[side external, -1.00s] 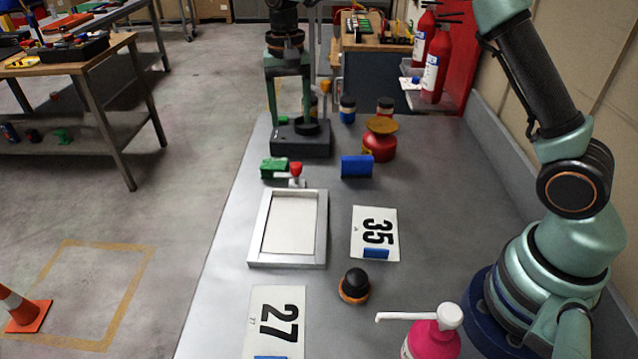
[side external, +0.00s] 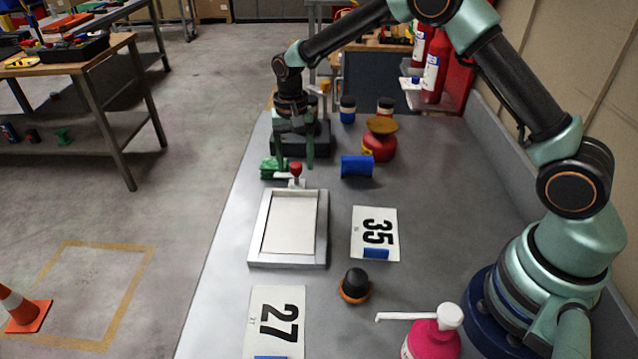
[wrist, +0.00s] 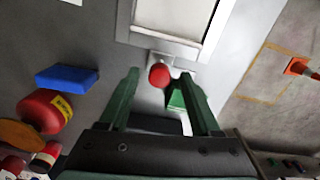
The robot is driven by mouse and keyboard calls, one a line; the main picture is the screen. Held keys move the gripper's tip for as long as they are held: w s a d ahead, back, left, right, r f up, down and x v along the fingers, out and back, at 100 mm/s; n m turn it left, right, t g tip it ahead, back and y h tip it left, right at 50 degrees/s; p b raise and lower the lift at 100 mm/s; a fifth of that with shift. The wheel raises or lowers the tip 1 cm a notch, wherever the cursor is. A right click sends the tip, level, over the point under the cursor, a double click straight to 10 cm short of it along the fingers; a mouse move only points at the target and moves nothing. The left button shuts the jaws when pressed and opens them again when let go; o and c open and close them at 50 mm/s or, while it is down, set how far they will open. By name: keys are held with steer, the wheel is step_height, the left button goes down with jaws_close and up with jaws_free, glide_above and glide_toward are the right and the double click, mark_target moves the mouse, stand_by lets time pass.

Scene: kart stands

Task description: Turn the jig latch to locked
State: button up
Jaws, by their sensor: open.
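The jig is a silver frame (side external: 256,230) with a pale panel, lying flat on the grey bench. Its latch (side external: 296,171) has a red knob and sits at the frame's far edge. In the wrist view the red knob (wrist: 159,75) shows between and just beyond my fingertips. My gripper (side external: 294,168) is open, pointing down, with its two green fingers close behind the latch. In the wrist view my gripper (wrist: 163,75) has a finger on each side of the knob. I cannot tell whether either finger touches it.
A blue block (side external: 357,167) and a red container (side external: 378,148) stand to the right. A dark stand (side external: 318,140) is behind my gripper. Number plates 35 (side external: 390,222) and 27 (side external: 258,310) lie nearer.

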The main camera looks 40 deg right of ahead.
jaws_close()
steer(key=n, duration=0.4)
steer(key=shift+a+n, duration=0.1)
steer(key=shift+n, duration=0.2)
steer(key=n, duration=0.4)
steer(key=shift+n, duration=0.3)
steer(key=n, duration=0.4)
steer(key=shift+a+r, duration=0.1)
steer(key=shift+a, duration=0.05)
steer(key=shift+n+t, duration=0.3)
steer(key=shift+n, duration=2.1)
